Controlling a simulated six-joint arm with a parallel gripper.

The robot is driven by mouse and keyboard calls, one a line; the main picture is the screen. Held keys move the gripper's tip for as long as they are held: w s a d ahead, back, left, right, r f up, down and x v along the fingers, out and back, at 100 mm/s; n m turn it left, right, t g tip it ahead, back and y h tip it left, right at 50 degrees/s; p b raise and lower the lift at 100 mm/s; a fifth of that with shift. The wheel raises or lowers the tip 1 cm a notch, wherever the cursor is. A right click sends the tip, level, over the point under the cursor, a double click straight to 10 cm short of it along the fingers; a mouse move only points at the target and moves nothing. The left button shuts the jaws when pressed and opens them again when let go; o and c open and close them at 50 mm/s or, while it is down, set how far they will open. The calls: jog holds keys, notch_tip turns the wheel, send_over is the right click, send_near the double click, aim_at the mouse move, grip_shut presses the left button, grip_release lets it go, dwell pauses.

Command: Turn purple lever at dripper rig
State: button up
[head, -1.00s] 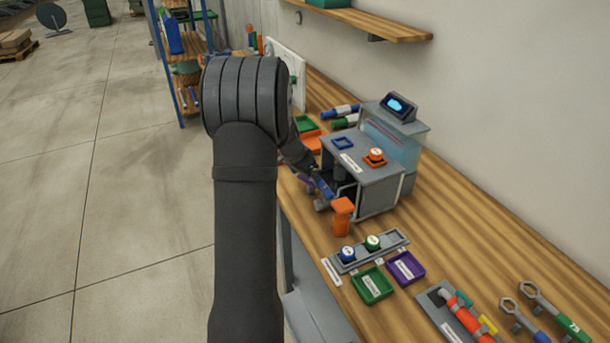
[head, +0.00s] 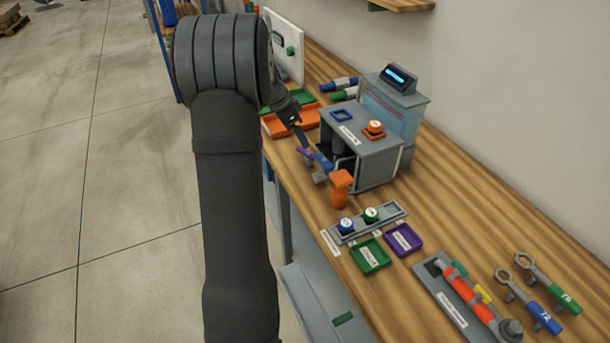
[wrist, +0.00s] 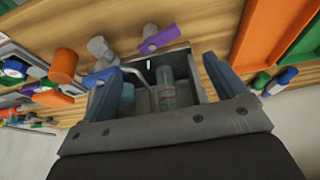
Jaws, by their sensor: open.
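The dripper rig (head: 375,165) is a grey box on the bench with an open front. The purple lever (head: 304,152) sticks out at its front left, and a blue lever (head: 322,161) is beside it. In the wrist view the purple lever (wrist: 160,40) lies beyond and between the fingertips, with a grey knob at its end. My gripper (head: 298,132) is above and behind the levers in the head view. In the wrist view my gripper (wrist: 163,66) is open with nothing between its fingers. The blue lever (wrist: 98,78) is partly hidden by the left finger.
An orange post (head: 340,188) stands in front of the rig. Orange trays (head: 277,125) lie behind the gripper. Tools lie at the lower right.

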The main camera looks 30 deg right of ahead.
jog(key=s+a+r+n+t, duration=0.1)
jog(key=a+r+n, duration=0.1)
jog(key=r+n, duration=0.35)
jog(key=s+a+r+n, duration=0.2)
jog(key=r+n, duration=0.2)
jog(key=r, duration=0.3)
jog(key=m+g+y, duration=0.1)
jog(key=m+y, duration=0.2)
jog(key=y, duration=0.2)
send_near(342, 176)
jog(key=f, duration=0.7)
jog(key=shift+a, duration=0.2)
jog(key=s+a+r+n, duration=0.1)
jog(key=s+a+r, duration=0.1)
jog(key=a, duration=0.4)
jog(key=s+a+r+n+t+h, duration=0.1)
jog(key=s+a+r, duration=0.2)
jog(key=a, duration=0.3)
jog(key=shift+a+r+t+h, duration=0.3)
jog(key=shift+a+r, duration=0.1)
jog(key=shift+r, duration=0.45)
